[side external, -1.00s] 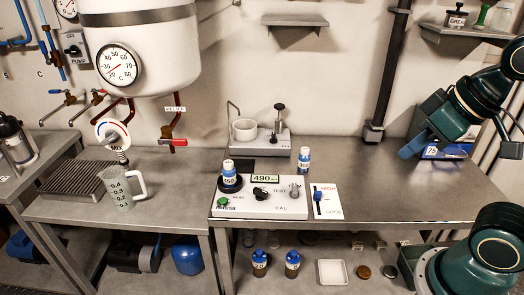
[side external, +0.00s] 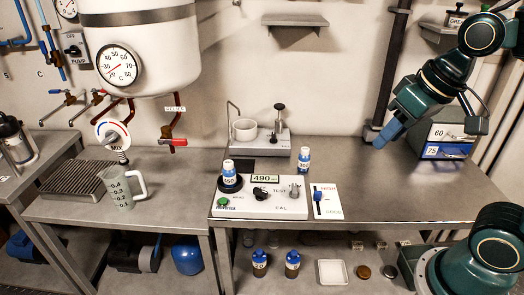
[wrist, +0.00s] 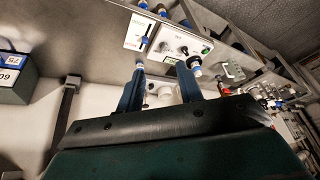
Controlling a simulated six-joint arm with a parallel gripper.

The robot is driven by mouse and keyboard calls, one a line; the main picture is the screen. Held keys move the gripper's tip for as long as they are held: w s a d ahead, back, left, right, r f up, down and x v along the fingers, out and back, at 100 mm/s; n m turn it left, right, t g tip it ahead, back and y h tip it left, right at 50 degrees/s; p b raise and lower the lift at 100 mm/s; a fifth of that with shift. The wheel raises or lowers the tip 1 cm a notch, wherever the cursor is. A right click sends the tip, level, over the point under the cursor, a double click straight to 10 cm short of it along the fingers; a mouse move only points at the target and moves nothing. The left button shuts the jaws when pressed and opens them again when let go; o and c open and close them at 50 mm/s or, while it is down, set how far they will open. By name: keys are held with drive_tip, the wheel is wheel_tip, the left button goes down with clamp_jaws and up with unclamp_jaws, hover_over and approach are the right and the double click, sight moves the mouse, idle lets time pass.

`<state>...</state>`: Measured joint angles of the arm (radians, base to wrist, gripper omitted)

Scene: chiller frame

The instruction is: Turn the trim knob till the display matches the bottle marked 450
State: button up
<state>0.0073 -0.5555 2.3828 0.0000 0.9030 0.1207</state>
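The test unit (side external: 240,208) is a white box on the metal bench, with a small display (side external: 265,178) reading 490. A white bottle with a blue label (side external: 229,172), apparently 450, stands upright on the unit's dark round seat at its left. My gripper (side external: 394,134) is up at the right, well away from the unit. In the wrist view its blue fingers (wrist: 160,67) are apart with nothing between them.
Another blue-labelled bottle (side external: 304,160) stands behind the unit. A card with a blue slider (side external: 318,196) is at its right. A box marked 60 and 75 (side external: 448,137) is near my gripper. A jug (side external: 121,187) stands left.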

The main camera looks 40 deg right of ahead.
drive_tip(key=w+f+m+g, duration=0.3)
drive_tip(key=w+f+m, duration=0.1)
drive_tip(key=w, duration=0.9)
drive_tip(key=m+g, duration=0.2)
drive_tip(key=m, duration=0.2)
hover_over(295, 187)
wheel_tip(295, 187, down, 10)
drive_tip(key=shift+f, duration=0.1)
drive_tip(key=shift+f, duration=6.75)
clamp_jaws()
